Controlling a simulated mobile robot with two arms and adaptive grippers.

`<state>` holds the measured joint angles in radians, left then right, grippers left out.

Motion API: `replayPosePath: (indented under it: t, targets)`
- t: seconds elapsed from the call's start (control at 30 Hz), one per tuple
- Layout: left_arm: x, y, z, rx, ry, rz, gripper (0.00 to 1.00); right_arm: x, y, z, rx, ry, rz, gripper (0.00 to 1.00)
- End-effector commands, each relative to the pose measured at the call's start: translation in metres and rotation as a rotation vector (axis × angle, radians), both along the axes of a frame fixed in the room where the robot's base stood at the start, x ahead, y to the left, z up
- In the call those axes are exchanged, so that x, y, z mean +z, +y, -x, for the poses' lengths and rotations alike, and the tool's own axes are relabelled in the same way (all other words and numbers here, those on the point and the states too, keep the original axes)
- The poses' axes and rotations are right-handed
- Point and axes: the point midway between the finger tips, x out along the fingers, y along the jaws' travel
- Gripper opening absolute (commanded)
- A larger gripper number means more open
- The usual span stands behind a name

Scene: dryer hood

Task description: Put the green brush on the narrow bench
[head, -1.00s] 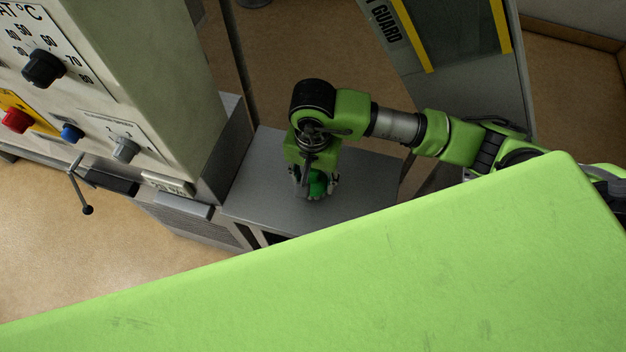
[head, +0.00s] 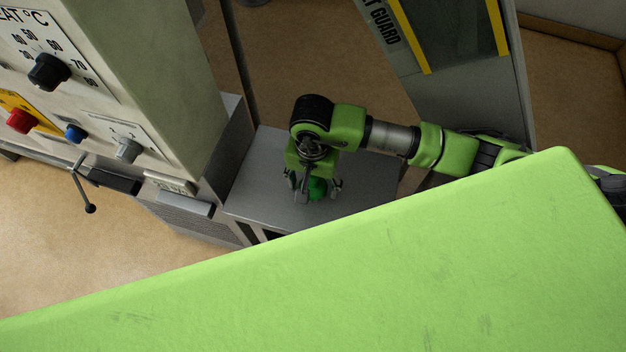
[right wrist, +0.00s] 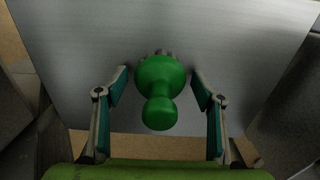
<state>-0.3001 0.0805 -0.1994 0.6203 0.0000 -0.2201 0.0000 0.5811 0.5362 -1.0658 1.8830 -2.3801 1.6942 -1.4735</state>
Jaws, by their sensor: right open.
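The green brush (head: 318,187) stands on the grey metal top of the narrow bench (head: 365,180). In the right wrist view the brush (right wrist: 160,88) shows its round green handle, with a little of its lower part behind it. My right gripper (head: 314,192) is over the bench, around the brush. In the right wrist view the fingers of my right gripper (right wrist: 160,85) are spread, one on each side of the brush, with a gap on both sides. The arm hides part of the brush in the head view. My left gripper is not in view.
A control panel (head: 110,125) with knobs and a lever handle stands left of the bench. A grey machine with a yellow-edged guard (head: 455,60) stands behind on the right. My large green body part covers the lower foreground.

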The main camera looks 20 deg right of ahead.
Motion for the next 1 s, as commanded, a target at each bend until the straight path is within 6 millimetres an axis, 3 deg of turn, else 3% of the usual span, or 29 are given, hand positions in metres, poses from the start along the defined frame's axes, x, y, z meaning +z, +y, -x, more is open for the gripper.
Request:
replayPosePath:
  t: [0.17, 0.5, 0.7, 1.0]
  targets:
    - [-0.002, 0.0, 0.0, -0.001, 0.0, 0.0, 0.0, 0.01, 0.0, -0.002, 0.001, -0.003, -0.001, 0.62]
    - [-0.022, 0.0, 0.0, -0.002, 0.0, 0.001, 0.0, 0.081, 0.001, -0.003, 0.001, -0.008, -0.002, 0.62]
    - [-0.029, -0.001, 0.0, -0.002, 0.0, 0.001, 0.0, 0.112, 0.001, -0.001, 0.0, -0.004, -0.001, 0.62]
    - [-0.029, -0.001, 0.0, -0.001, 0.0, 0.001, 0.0, 0.123, 0.001, 0.0, 0.0, 0.0, 0.0, 0.62]
